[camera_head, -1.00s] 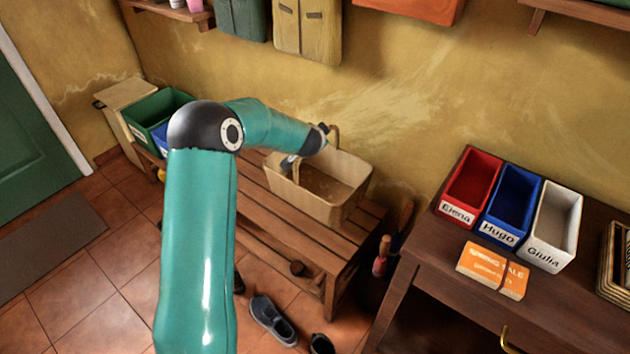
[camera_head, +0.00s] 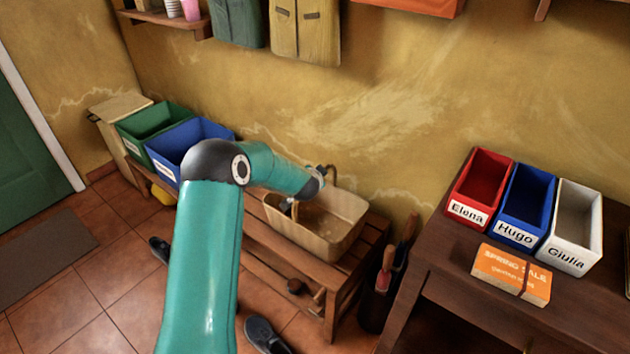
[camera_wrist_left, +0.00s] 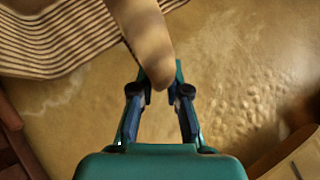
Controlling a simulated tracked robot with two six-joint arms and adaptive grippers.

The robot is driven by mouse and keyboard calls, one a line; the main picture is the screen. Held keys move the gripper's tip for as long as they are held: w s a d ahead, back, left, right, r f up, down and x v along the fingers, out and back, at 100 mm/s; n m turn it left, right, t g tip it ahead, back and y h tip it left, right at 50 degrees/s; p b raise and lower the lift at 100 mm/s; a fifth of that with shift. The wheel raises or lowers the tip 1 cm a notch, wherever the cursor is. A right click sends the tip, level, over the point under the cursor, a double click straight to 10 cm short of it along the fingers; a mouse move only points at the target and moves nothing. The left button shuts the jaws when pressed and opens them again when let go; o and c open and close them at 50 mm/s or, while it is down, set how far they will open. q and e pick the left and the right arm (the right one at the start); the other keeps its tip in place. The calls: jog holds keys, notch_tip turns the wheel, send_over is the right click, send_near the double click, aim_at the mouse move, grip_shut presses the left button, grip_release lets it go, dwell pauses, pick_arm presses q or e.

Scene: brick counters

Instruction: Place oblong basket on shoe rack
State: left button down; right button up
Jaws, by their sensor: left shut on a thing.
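The oblong tan basket (camera_head: 340,233) with an arched handle shows in the head view over the right end of the slatted wooden shoe rack (camera_head: 262,246). It looks roughly level; whether its base touches the slats or is just above them I cannot tell. My left gripper (camera_head: 325,174) is at the basket's handle, partly hidden by my own arm. In the left wrist view my left gripper (camera_wrist_left: 160,88) is shut on the tan handle (camera_wrist_left: 143,35). My right gripper is in neither view.
A green bin (camera_head: 150,123) and a blue bin (camera_head: 190,140) stand left of the basket. A dark wooden counter (camera_head: 440,270) with red, blue and white boxes stands at right. An umbrella holder (camera_head: 378,300) sits between rack and counter. The wall is behind.

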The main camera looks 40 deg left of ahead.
pick_arm(q)
jog(key=c, duration=1.2)
grip_release()
jog(key=shift+o, duration=0.2)
jog(key=shift+d+r, duration=0.1)
jog(key=p+v, duration=0.2)
jog(key=v, duration=1)
jog(key=s+d+f+g+h, duration=0.1)
jog(key=s+d+f+h, duration=0.15)
jog(key=d+f, duration=0.6)
jog(key=s+d+f+g+h, duration=0.1)
jog(key=s+d+f+h, duration=0.15)
jog(key=d+f, duration=0.55)
jog(key=s+d+f+n+g+h, duration=0.1)
jog(key=s+d+f+g+h, duration=0.1)
jog(key=s+d, duration=0.7)
jog(key=s+d+f+n+g+h, duration=0.2)
jog(key=s+d+f+g+h, duration=0.1)
jog(key=s+d+f, duration=0.4)
jog(key=s+d+g, duration=0.1)
jog(key=s+d, duration=0.1)
jog(key=shift+d+n, duration=0.25)
jog(key=shift+n, duration=0.05)
jog(key=shift+s, duration=0.15)
